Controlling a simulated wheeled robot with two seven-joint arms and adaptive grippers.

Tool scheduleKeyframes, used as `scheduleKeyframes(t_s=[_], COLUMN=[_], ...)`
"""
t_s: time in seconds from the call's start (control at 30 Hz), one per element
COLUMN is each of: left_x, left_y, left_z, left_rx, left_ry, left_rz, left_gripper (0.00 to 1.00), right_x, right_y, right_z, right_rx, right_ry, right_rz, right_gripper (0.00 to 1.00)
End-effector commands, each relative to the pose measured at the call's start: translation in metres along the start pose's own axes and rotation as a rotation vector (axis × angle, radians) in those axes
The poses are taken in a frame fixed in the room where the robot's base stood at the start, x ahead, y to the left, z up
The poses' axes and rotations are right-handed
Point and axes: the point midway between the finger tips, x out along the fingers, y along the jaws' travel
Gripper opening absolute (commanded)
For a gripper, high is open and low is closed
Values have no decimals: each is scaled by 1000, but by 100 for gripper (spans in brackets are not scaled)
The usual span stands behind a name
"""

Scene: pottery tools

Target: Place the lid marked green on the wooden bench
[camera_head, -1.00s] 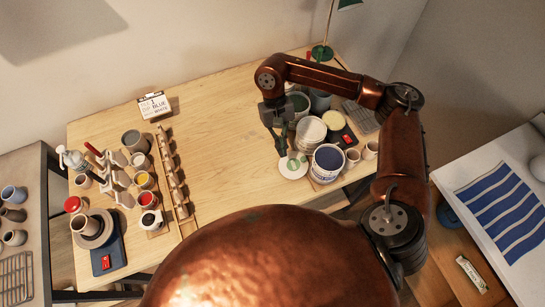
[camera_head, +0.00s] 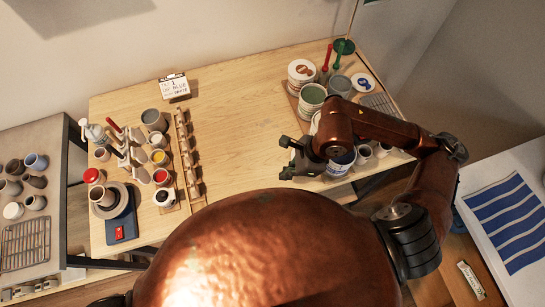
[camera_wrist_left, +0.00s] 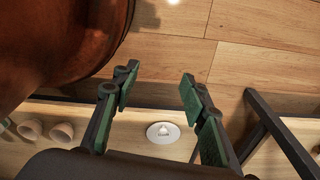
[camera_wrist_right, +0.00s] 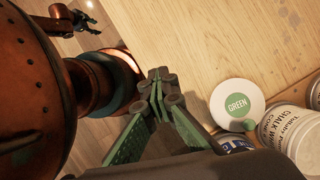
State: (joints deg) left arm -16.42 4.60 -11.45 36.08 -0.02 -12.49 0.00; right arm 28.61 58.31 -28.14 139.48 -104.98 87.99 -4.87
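The white lid marked GREEN (camera_wrist_right: 238,104) lies flat on the wooden bench (camera_head: 240,125), label up, in the right wrist view. It is apart from my right gripper, beside the paint tubs; in the head view it cannot be made out behind my arm. My right gripper (camera_head: 287,157) is over the bench's front part. Its fingertips meet in the right wrist view (camera_wrist_right: 160,84), with nothing visible between them. My left gripper (camera_wrist_left: 158,88) is open and empty, its fingers well apart.
Paint tubs, including a green one (camera_head: 311,97), crowd the bench's right side. A brown-marked lid (camera_head: 301,71) and a blue-marked lid (camera_head: 365,83) are there. A wooden rack (camera_head: 188,155), cups and a jug stand left. The middle is clear.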

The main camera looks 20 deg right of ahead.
Motion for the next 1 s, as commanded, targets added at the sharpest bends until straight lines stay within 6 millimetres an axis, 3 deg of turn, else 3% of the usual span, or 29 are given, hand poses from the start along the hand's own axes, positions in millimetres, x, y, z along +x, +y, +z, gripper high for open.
scheduleKeyframes(t_s=[0.37,1.0], left_x=[-3,-2], left_y=[2,1], left_z=[29,15], left_rx=[-7,-4], left_ry=[-37,-19], left_rz=[2,1], left_gripper=[40,40], right_x=[-6,-6], right_y=[11,11], right_z=[5,5], right_rx=[155,154], right_ry=[2,3], right_rz=[-62,-61], right_gripper=[0,0])
